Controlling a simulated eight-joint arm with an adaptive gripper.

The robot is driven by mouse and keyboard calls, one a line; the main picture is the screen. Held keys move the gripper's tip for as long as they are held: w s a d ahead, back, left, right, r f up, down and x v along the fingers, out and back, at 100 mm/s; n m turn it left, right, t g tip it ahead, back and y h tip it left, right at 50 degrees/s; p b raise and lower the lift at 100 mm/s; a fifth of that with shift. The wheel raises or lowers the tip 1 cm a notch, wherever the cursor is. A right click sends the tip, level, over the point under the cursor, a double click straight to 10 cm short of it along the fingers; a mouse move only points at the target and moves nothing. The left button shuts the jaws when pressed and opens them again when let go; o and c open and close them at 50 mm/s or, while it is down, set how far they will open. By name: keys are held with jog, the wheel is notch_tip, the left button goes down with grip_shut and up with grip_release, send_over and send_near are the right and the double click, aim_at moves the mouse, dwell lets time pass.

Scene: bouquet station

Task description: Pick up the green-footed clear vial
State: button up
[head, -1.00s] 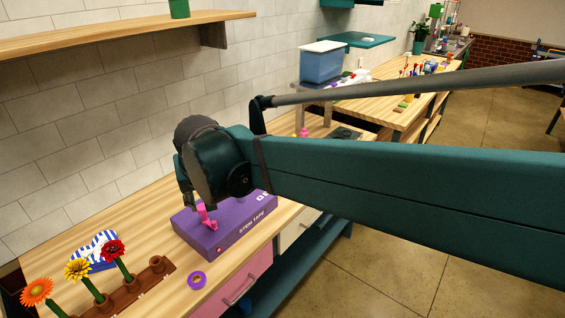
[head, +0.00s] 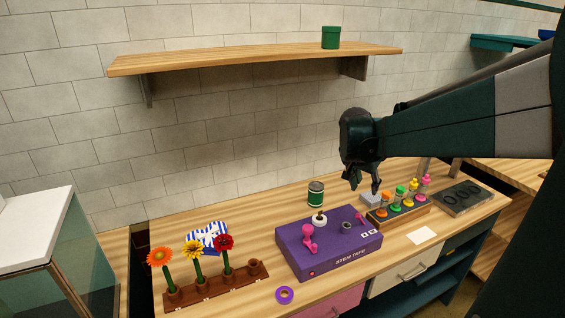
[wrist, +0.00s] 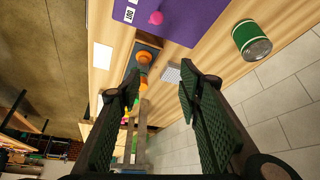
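A wooden rack (head: 399,215) at the right of the counter holds a row of small vials with coloured parts. One with a green foot (head: 408,201) stands in the row, small in the head view; its clear body is hard to make out. In the wrist view, the orange parts (wrist: 144,57) of the near vials show beside a finger, and I cannot pick out the green-footed one. My gripper (head: 364,189) points down just left of the rack, above the counter. Its two fingers are apart and empty, also in the wrist view (wrist: 158,82).
A purple box (head: 330,245) stands left of the rack, with a green-labelled can (head: 316,194) behind it. A small grey block (head: 370,199) lies beside the rack. A dark tray (head: 463,197) is at the right, a white card (head: 422,235) in front. Flowers stand in a brown holder (head: 217,291).

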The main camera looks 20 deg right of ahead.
aim_at(399, 190)
jog(key=d+f+m, duration=0.1)
jog(key=d, duration=0.4)
jog(key=d+f+m+g, duration=0.1)
jog(key=d+m, duration=0.1)
jog(key=d, duration=0.3)
jog(key=d+f+m+g+p, duration=0.1)
jog(key=d, duration=0.5)
jog(key=shift+f+m+h, duration=0.3)
jog(key=shift+h, duration=0.1)
jog(key=shift+x, duration=1.3)
jog(key=shift+b+x, duration=0.7)
jog(key=shift+x, duration=1.9)
jog(key=shift+w+a, duration=0.1)
jog(key=shift+w, duration=0.05)
grip_shut()
